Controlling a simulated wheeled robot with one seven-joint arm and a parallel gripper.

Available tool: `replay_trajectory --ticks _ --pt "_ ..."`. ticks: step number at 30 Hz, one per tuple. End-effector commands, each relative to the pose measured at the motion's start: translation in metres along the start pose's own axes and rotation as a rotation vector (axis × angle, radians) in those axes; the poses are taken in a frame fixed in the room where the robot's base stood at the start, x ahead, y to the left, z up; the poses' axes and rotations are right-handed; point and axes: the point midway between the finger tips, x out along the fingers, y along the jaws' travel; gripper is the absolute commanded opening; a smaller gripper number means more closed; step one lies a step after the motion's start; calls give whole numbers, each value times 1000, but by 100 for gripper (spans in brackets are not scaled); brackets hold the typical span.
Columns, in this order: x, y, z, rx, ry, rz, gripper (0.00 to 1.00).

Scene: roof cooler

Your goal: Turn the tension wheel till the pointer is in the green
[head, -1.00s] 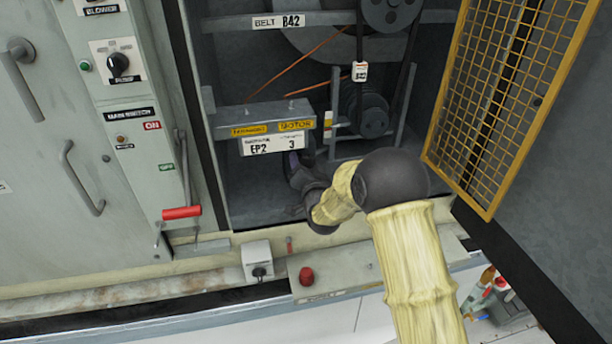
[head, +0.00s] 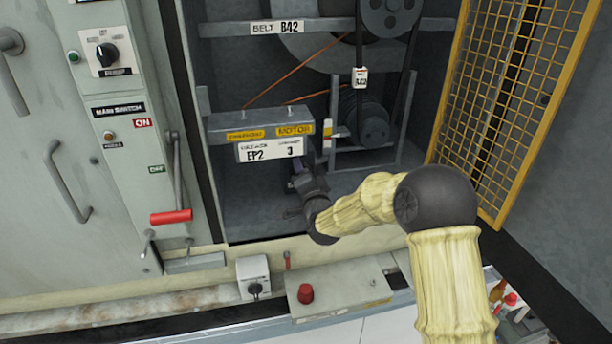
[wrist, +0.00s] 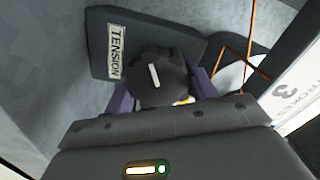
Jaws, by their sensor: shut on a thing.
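The tension wheel (wrist: 158,82) is a dark lobed knob with a white mark on its face, in the wrist view. It sits by a dark plate with a TENSION label (wrist: 116,52). My gripper (wrist: 165,90) is shut on the wheel, one purple finger on each side. In the head view my gripper (head: 301,170) is low inside the open cabinet, under the EP2 label, and the wheel is hidden there. A small coloured strip (head: 327,128) stands right of the motor bracket. I cannot make out a pointer or a green zone on it.
The belt and pulleys (head: 372,122) are behind and right of my gripper. The motor bracket (head: 262,123) is just above it. A yellow mesh door (head: 505,100) stands open at right. A red-handled main switch (head: 171,216) is at left; a red button (head: 305,293) is below.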

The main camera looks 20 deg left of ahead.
Motion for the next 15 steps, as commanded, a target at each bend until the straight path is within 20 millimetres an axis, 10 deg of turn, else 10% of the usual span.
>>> replay_trajectory --ticks 4,5,7,15 --pt "1 -1 -4 -2 9 -2 33" --pt "1 -1 -4 -2 9 -3 62" --pt "1 -1 -4 -2 7 -3 76" --pt "0 0 -1 -2 2 -1 77"
